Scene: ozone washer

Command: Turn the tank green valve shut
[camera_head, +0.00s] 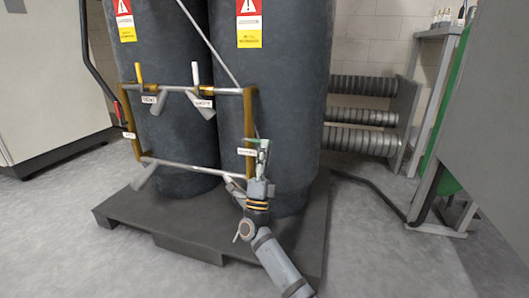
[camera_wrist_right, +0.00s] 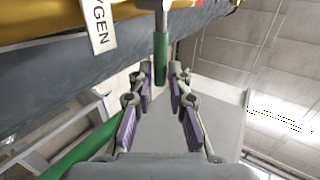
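The green valve handle (camera_head: 264,144) is a small green lever at the right end of the pipe frame, in front of the right-hand dark tank (camera_head: 290,90). In the right wrist view the green handle (camera_wrist_right: 160,55) hangs from a grey metal stem. My right gripper (camera_head: 262,168) is just below the handle in the head view. In the wrist view the right gripper (camera_wrist_right: 160,88) has its purple-padded fingers apart, with the handle's lower end between or just beyond the tips; contact cannot be told. My left gripper is not in view.
A white label ending in "YGEN" (camera_wrist_right: 98,25) hangs close by on the left. The pipe frame (camera_head: 190,165) has yellow side plates and other valves. The tanks stand on a dark pallet (camera_head: 170,240). Ribbed cylinders (camera_head: 360,115) and a grey stand are at right.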

